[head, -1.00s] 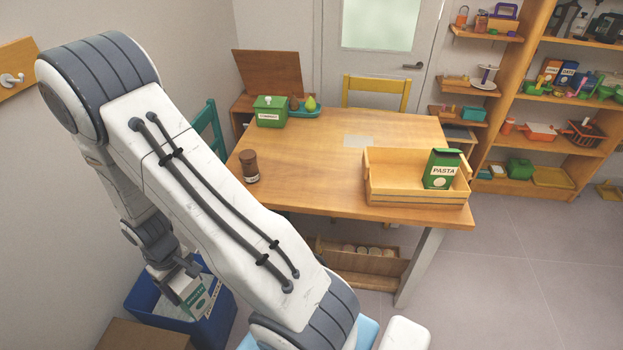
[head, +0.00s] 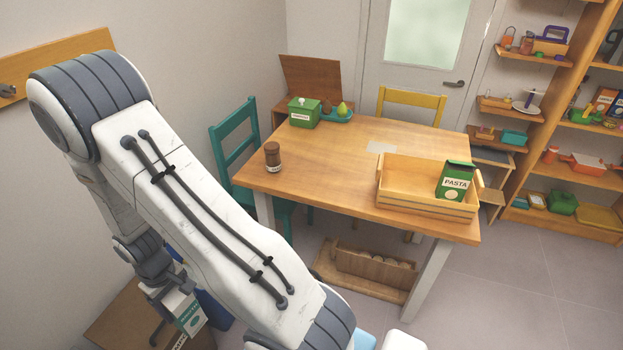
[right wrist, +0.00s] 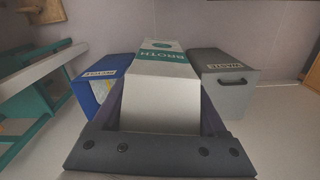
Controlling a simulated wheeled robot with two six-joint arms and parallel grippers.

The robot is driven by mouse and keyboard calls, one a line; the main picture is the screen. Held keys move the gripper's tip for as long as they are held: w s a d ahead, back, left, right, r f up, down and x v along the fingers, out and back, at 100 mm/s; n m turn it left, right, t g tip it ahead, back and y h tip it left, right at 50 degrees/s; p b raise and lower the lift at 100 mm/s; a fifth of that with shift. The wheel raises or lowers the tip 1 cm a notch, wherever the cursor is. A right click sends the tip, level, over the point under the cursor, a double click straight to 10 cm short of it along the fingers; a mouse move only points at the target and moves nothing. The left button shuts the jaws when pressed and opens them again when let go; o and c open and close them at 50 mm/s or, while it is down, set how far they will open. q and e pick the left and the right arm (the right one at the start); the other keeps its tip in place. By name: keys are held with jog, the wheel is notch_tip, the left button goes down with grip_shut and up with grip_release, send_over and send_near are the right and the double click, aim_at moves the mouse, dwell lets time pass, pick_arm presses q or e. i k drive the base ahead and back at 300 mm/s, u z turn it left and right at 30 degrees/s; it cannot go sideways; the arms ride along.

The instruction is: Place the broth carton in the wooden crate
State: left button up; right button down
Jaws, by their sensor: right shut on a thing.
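The broth carton (right wrist: 160,85), white with a teal band reading BROTH, fills the middle of the right wrist view between my gripper's fingers. In the head view the carton (head: 190,316) shows low at the left, partly hidden by my arm. My right gripper (head: 172,298) is shut on it, well to the left of and below the table. The wooden crate (head: 425,208) stands on the table's front right part, with a green pasta box (head: 455,181) upright in its right end. My left gripper is not in view.
The table (head: 340,165) also bears a brown jar (head: 272,157), a green canister (head: 304,113) and a teal tray. A teal chair (head: 235,145) stands at its left. A blue recycle bin (right wrist: 88,92) and grey waste bin (right wrist: 224,85) flank the carton. Brown cardboard (head: 125,320) lies low left.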

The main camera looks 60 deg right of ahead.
aim_at(422, 193)
jog(key=k, duration=0.25)
jog(key=z, duration=0.75)
